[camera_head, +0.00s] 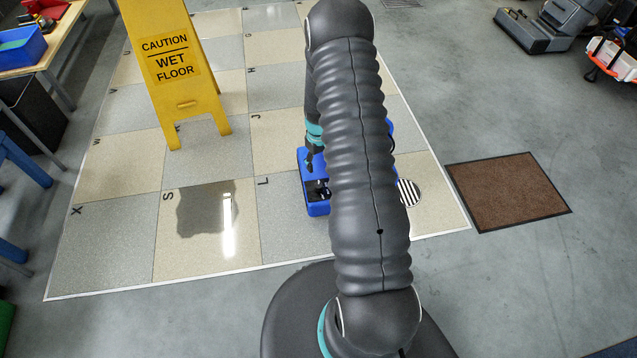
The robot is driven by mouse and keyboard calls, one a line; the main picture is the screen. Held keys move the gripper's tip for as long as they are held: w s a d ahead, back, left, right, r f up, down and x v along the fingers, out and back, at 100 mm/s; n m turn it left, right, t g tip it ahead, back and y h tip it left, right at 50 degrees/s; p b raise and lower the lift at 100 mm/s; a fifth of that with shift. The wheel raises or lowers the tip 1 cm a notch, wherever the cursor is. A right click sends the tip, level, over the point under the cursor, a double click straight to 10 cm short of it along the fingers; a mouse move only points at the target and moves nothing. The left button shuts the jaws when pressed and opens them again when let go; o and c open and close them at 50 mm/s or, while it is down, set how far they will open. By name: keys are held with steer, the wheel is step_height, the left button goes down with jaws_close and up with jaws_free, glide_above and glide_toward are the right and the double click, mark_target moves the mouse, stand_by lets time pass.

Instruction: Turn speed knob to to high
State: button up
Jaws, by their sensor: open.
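A blue machine (318,207) stands on the tiled floor, largely hidden behind my arm. Its left edge shows with a dark recessed part on it, and a small blue piece shows at the arm's right side. I cannot make out the speed knob or its setting. My gripper (309,166) points down at the upper left part of the blue machine, just left of my arm. It is open and small in this view. I cannot tell whether it touches the machine.
A yellow wet-floor sign (176,70) stands on the tiles (110,232), near a wet patch (207,210). A striped disc (410,193) lies right of my arm. A brown mat (510,190) lies farther right. A table with a blue bin (20,46) is at left.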

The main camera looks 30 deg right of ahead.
mark_target(318, 185)
step_height(318, 185, down, 12)
steer(key=shift+f, duration=0.1)
stand_by(0.4)
jaws_close()
